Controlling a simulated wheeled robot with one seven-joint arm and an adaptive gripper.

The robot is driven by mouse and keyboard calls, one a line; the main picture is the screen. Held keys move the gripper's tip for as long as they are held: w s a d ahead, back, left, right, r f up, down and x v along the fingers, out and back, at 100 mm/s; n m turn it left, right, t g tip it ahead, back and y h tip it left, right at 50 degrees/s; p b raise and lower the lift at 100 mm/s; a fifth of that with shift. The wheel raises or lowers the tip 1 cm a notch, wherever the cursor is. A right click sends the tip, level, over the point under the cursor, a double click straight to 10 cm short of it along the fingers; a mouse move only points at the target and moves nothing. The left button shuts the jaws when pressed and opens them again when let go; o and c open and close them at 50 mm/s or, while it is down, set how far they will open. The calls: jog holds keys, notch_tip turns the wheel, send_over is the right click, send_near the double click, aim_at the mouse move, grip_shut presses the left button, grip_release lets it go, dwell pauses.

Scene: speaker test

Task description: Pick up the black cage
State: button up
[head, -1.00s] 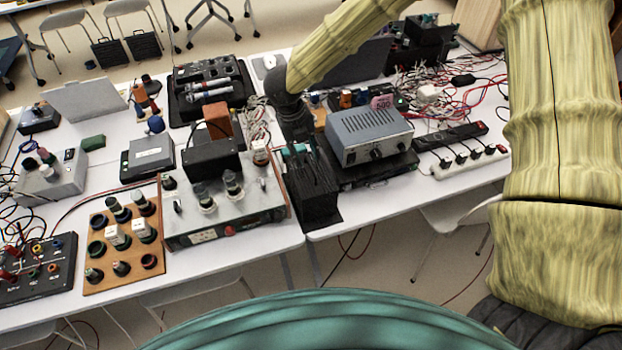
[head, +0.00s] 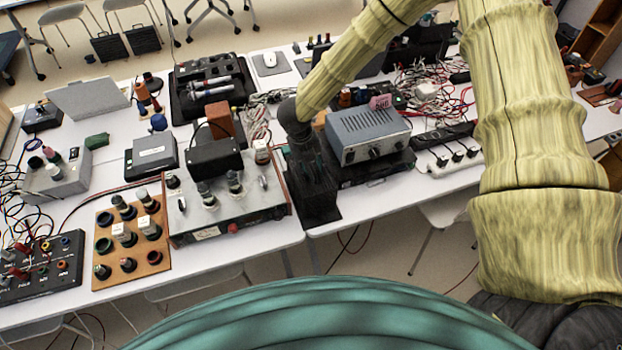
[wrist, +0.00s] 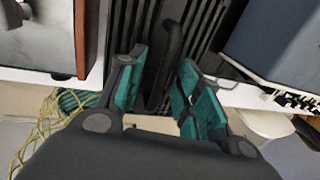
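The black cage (head: 322,208) stands upright at the table's front edge, between the metal amplifier box and the grey power supply. In the wrist view its dark parallel bars (wrist: 205,30) fill the upper middle. My gripper (head: 310,168) points down at the cage from above and partly merges with it in the head view. In the wrist view my gripper (wrist: 160,92) has its two teal-padded fingers apart. A curved black bar (wrist: 172,50) shows between them, with gaps on both sides. The fingertips' depth relative to the cage top is unclear.
The amplifier box (head: 215,215) stands close on the left. The grey power supply (head: 362,130) stands close on the right, with a power strip (head: 450,158) beyond. Tangled cables (head: 425,85) lie at the back right. Little free room surrounds the cage.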

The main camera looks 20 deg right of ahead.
grip_shut()
jog(key=shift+w+r, duration=0.1)
dwell(0.4)
notch_tip(320, 180, up, 18)
jog(key=b, duration=0.4)
jog(key=shift+b, duration=0.4)
jog(key=shift+p, duration=0.35)
